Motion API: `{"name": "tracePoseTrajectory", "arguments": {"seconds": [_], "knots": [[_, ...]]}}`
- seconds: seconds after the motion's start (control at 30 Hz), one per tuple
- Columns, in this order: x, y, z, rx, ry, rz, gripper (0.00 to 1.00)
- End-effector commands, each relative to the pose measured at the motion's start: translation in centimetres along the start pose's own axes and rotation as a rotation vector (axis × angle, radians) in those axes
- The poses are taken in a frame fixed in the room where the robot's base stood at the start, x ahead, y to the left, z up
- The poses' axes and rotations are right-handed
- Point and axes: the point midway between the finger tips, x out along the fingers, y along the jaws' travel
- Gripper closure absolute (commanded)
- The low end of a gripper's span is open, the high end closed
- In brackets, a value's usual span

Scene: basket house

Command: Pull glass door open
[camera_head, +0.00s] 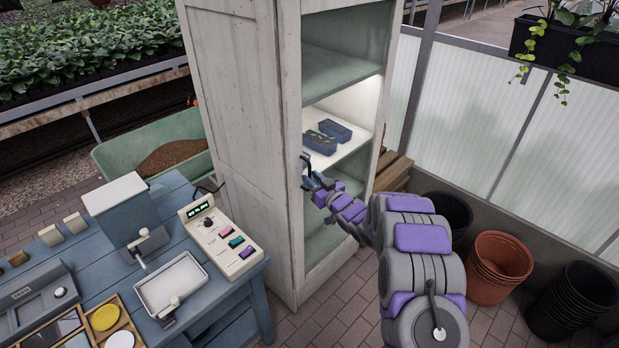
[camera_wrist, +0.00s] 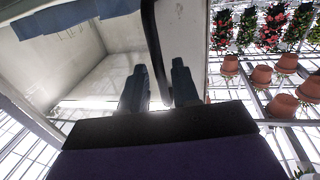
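A tall whitish cabinet (camera_head: 240,120) stands in the middle of the head view. Its shelves show through the front, so the glass door is clear or hard to make out; its exact position cannot be told. A dark bar-like handle (camera_wrist: 153,45) runs down between my gripper's fingers in the wrist view. My gripper (camera_head: 308,172) is at the cabinet's left front edge. In the wrist view my gripper (camera_wrist: 160,88) has its two fingers apart, one on each side of the handle, with visible gaps.
Blue trays (camera_head: 335,130) sit on a lit shelf. A blue workbench (camera_head: 185,225) with a control box (camera_head: 222,238) stands at the left. Black pots (camera_head: 447,212) and terracotta pots (camera_head: 497,265) stand at the right by a translucent wall. Brick floor shows before the cabinet.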

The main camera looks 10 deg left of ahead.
Motion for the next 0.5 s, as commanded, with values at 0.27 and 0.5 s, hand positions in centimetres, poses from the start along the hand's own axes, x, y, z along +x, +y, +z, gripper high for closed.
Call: {"name": "tracePoseTrajectory", "arguments": {"seconds": [0.27,0.5], "knots": [[1.9,0.0,-0.1,-0.001,0.003,0.000,0.70],[2.1,0.0,-0.1,0.000,0.002,0.001,0.70]]}}
